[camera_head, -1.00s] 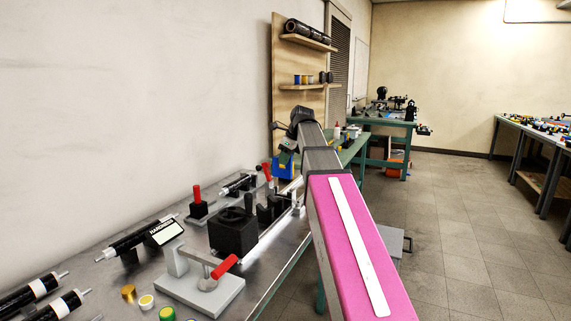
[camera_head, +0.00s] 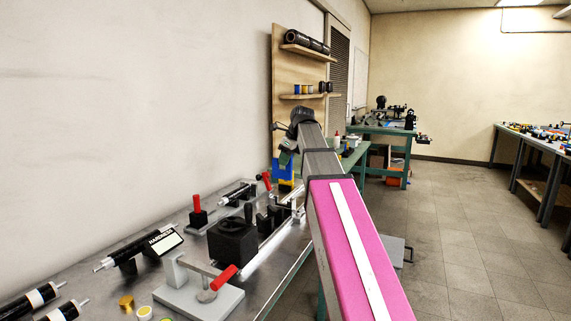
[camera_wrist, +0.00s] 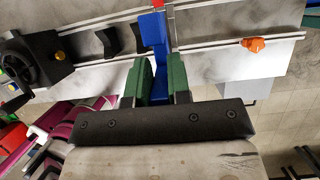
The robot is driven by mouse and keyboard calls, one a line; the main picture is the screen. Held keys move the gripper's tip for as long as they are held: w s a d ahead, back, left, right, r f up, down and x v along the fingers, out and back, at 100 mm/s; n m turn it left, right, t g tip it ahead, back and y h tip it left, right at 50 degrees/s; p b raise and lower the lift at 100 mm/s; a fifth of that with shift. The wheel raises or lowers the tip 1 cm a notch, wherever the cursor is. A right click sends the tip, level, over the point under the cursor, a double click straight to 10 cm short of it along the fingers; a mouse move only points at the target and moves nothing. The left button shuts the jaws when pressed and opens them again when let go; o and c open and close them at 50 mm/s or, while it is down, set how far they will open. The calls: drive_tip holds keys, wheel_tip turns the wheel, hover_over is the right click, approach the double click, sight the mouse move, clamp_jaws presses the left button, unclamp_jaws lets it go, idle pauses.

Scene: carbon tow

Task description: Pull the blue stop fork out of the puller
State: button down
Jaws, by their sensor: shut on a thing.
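The blue stop fork (camera_wrist: 154,34) is a long blue piece between the green fingers of my gripper (camera_wrist: 158,66) in the wrist view. My gripper is shut on it. In the head view the blue fork (camera_head: 282,171) shows just below my gripper (camera_head: 288,155), over the far end of the bench. A small dark and yellowish part shows under the blue. In the wrist view the far end of the fork crosses the pale rails (camera_wrist: 210,40). I cannot tell whether the fork is still seated in the puller, which I cannot clearly pick out.
An orange knob (camera_wrist: 254,44) sits right of the fork in the wrist view. Open floor (camera_head: 460,230) lies to the right.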

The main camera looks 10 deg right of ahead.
sight(286, 170)
drive_tip(key=shift+r, duration=1.5)
